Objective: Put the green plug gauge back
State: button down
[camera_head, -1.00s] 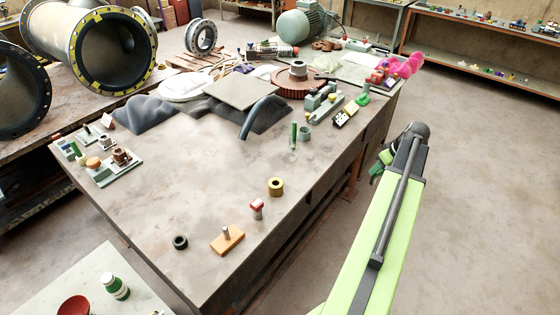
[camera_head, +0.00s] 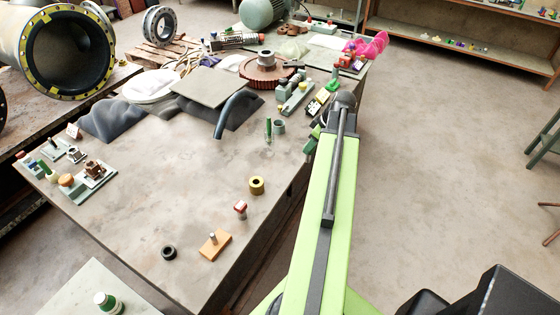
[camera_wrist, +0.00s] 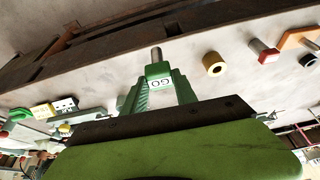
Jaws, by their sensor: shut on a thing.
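The green plug gauge (camera_wrist: 158,71) shows in the wrist view, with a white label reading GO and a grey metal pin pointing away from me. My gripper (camera_wrist: 160,91) is shut on it, with a green finger on each side. In the head view my gripper (camera_head: 311,143) is at the table's right edge, and the gauge in it is too small to make out.
The table (camera_head: 170,190) is clear in its middle. Near its right edge are a yellow ring (camera_head: 257,185), a red-topped piece (camera_head: 240,209), an orange block with a pin (camera_head: 214,244) and a black ring (camera_head: 168,252). Fixtures (camera_head: 89,179) stand at the left. A bent hose (camera_head: 229,113) lies further back.

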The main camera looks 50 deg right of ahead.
jog(key=shift+a+r+n, duration=0.3)
jog(key=shift+a+r, duration=0.25)
jog(key=shift+w+f, duration=0.1)
jog(key=shift+f, duration=0.05)
jog(key=shift+w+a+f+b, duration=0.35)
jog(key=shift+w+f+b, duration=1.55)
jog(key=shift+b, duration=0.05)
jog(key=shift+w+a+f+b, duration=0.4)
jog(key=shift+w+f+b, duration=1.45)
jog(key=shift+f+b, duration=0.1)
jog(key=shift+w+a+f+b, duration=0.35)
jog(key=shift+w+f+b, duration=1.55)
jog(key=shift+b, duration=0.05)
jog(key=c, duration=1)
grip_release()
jog(key=shift+o, duration=0.2)
jog(key=shift+r, duration=0.15)
